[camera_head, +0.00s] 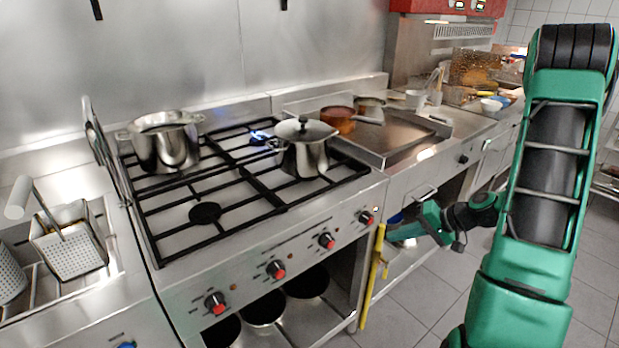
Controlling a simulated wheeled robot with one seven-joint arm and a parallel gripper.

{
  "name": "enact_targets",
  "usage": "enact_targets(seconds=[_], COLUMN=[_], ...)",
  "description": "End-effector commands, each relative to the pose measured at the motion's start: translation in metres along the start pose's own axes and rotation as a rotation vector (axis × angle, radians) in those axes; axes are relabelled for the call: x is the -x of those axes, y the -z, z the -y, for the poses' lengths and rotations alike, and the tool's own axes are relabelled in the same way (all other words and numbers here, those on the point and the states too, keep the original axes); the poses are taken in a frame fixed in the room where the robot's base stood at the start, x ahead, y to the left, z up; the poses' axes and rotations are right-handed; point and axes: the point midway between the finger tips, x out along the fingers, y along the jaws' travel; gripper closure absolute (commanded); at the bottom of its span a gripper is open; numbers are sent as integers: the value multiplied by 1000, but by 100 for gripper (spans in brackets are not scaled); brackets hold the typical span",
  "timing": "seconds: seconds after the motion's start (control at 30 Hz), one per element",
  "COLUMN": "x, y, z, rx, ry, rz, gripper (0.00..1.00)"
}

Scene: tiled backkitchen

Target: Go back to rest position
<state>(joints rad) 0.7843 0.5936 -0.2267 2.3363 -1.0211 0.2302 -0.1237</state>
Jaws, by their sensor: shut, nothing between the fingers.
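My gripper (388,235) is at the end of my green arm, right of the gas stove (248,240). It is shut and empty, pointing left beside the stove's right front corner. It is below the level of the stove top. A yellow strip (373,278) hangs upright just left of the fingertips. I cannot tell whether they touch it.
A lidded pot (303,148) and an open pot (165,142) stand on the burners; a blue flame (259,137) shows between them. Fryer baskets (68,240) are at the left. A griddle (405,138) with pans is behind my gripper. Tiled floor is free at the lower right.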

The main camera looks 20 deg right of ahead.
Motion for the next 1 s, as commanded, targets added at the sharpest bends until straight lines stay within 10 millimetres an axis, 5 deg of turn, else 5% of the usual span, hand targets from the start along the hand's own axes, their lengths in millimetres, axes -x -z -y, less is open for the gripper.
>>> enact_targets(seconds=[0.37, 1.0], x=[19, 146], y=[-27, -132], z=[22, 62], rx=[89, 166], ry=[-146, -641], rz=[96, 242], gripper=[100, 100])
